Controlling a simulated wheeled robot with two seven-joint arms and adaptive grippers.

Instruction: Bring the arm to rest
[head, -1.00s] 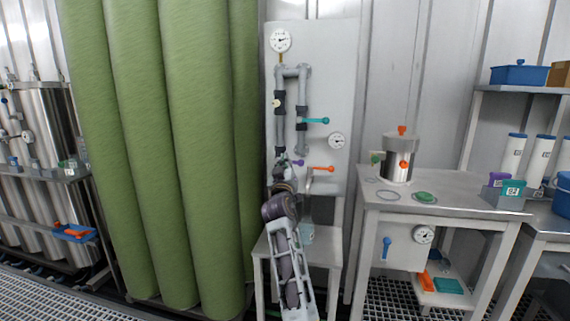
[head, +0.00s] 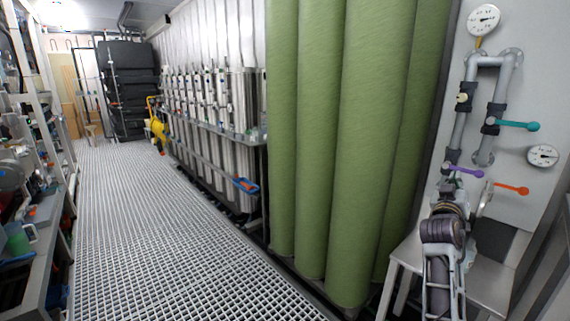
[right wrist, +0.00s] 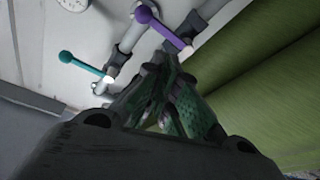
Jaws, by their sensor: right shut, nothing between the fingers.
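My right arm (head: 440,285) rises from the bottom right of the head view, in front of the grey pipe panel (head: 545,100). Its gripper (head: 448,190) is just below the purple-handled valve (head: 466,172). In the right wrist view the dark fingers (right wrist: 165,85) are together and hold nothing. The purple handle (right wrist: 163,28) lies beyond the fingertips there, and the teal handle (right wrist: 82,64) is to the left. I cannot tell whether the fingers touch the pipe or valve. My left gripper is not in view.
An orange valve handle (head: 512,189) is right of my gripper. A small metal table (head: 490,285) stands below it. Tall green membrane cylinders (head: 365,130) stand close on the left. The grated floor (head: 175,230) is open further left.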

